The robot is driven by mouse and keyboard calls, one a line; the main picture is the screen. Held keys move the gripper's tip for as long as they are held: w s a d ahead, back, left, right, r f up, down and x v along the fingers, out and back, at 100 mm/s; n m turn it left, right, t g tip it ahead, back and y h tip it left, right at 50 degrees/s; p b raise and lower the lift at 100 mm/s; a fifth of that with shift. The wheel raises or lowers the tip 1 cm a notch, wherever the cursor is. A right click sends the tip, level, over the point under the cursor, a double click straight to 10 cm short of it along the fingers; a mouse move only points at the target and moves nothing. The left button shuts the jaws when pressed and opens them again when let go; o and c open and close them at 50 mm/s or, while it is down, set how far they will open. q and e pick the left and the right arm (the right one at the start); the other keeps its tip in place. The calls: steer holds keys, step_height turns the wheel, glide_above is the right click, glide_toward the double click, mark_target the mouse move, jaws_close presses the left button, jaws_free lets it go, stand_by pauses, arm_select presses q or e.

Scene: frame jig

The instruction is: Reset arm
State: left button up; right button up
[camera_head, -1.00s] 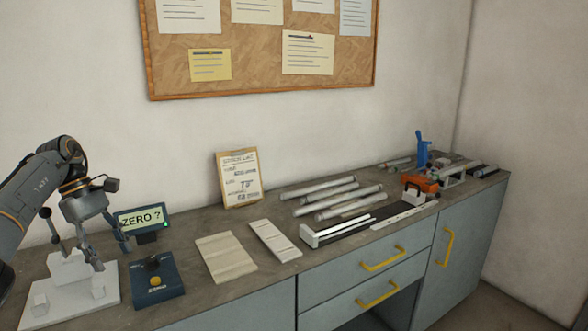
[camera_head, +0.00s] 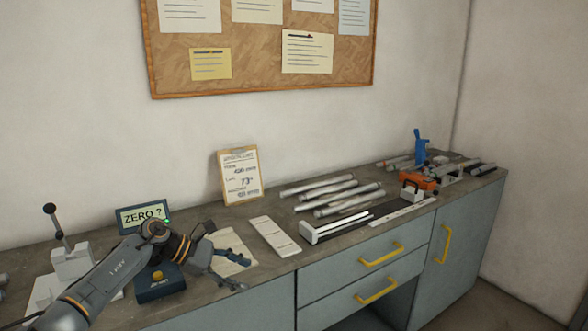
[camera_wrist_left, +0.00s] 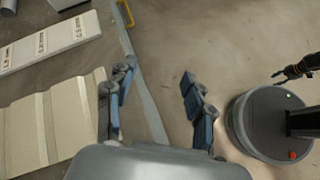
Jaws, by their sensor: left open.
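My left arm reaches in from the lower left in the head view. Its gripper (camera_head: 238,266) is open and empty, above the bench's front edge beside a beige board (camera_head: 232,243). In the left wrist view the two blue-grey fingers (camera_wrist_left: 157,95) are spread apart, with the floor between and below them. The beige board also shows in the wrist view (camera_wrist_left: 40,130), left of the fingers. My right gripper cannot be made out in the head view; a dark claw-like part (camera_wrist_left: 300,68) shows at the wrist view's right edge, whose identity I cannot tell.
A display reading "ZERO ?" (camera_head: 142,217) and a blue box with a yellow button (camera_head: 158,286) stand near my arm. A white fixture with a lever (camera_head: 70,262) is at left. Pale tubes (camera_head: 340,196) and an orange tool (camera_head: 418,180) lie farther right.

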arm_select(q)
steer(key=s+d+r+n+t+h, duration=0.1)
steer(key=s+d+n+t+h, duration=0.1)
steer(key=d+n+t+h, duration=0.6)
steer(key=s+a+f+m+t+y, duration=0.1)
steer(key=s+a+f+m+y, duration=0.4)
steer(key=m, duration=0.7)
steer(key=s+a+f+m+y, duration=0.35)
steer(key=s+m+y, duration=0.3)
steer(key=m, duration=0.45)
steer(key=s+a+f+m+t+y, duration=0.1)
steer(key=s+a+f+m+y, duration=0.45)
steer(key=m, duration=0.65)
steer(key=s+a+f+n+g+y, duration=0.1)
steer(key=s+f+n+g, duration=0.3)
steer(key=s, duration=0.8)
steer(key=s+f+n+g, duration=0.2)
steer(key=s+n+g, duration=0.3)
steer(key=s, duration=0.8)
step_height(320, 180, down, 24)
steer(key=g, duration=0.1)
steer(key=s+a+f+g, duration=0.1)
steer(key=s+a+f, duration=0.2)
steer(key=s+f, duration=1.4)
steer(key=shift+f+m+g, duration=0.3)
steer(key=shift+f+m, duration=0.1)
steer(key=shift+f, duration=0.3)
